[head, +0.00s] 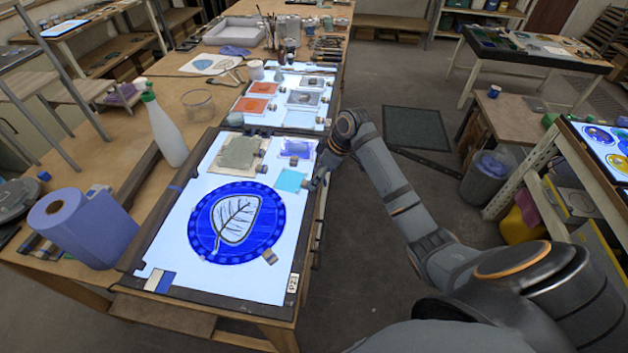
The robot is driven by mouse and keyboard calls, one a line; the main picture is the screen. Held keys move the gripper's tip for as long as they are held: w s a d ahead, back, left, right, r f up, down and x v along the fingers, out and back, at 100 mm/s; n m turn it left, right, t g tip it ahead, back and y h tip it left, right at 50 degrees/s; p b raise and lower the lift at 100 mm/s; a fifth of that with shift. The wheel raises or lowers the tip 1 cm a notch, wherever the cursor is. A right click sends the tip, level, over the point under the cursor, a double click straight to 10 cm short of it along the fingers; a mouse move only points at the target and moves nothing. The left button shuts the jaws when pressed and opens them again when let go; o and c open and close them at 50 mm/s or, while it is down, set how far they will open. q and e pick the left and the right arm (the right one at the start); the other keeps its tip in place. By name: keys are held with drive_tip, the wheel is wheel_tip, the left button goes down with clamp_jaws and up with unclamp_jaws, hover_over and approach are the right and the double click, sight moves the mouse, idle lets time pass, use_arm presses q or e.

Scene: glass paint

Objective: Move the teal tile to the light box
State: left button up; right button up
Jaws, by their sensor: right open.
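A small teal tile (291,180) lies flat at the upper right of the near light box (178,262), close to its right edge. The light box is a lit white panel in a dark frame. My right gripper (314,184) is just right of the teal tile at the frame's edge. It is open; its fingertips are small and partly hidden, so I cannot tell whether they touch the tile. My left gripper is not in view.
A blue round glass with a leaf (237,222) fills the panel's middle. A grey-green tile (238,153) and a blue-patterned tile (296,148) lie behind. A spray bottle (165,130) and blue roll (85,228) stand left. A second lit panel (272,78) holds several tiles.

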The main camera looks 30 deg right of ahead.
drive_tip(key=v, duration=0.8)
drive_tip(key=shift+r, duration=0.2)
drive_tip(key=shift+s+d, duration=0.1)
drive_tip(key=shift+d, duration=0.05)
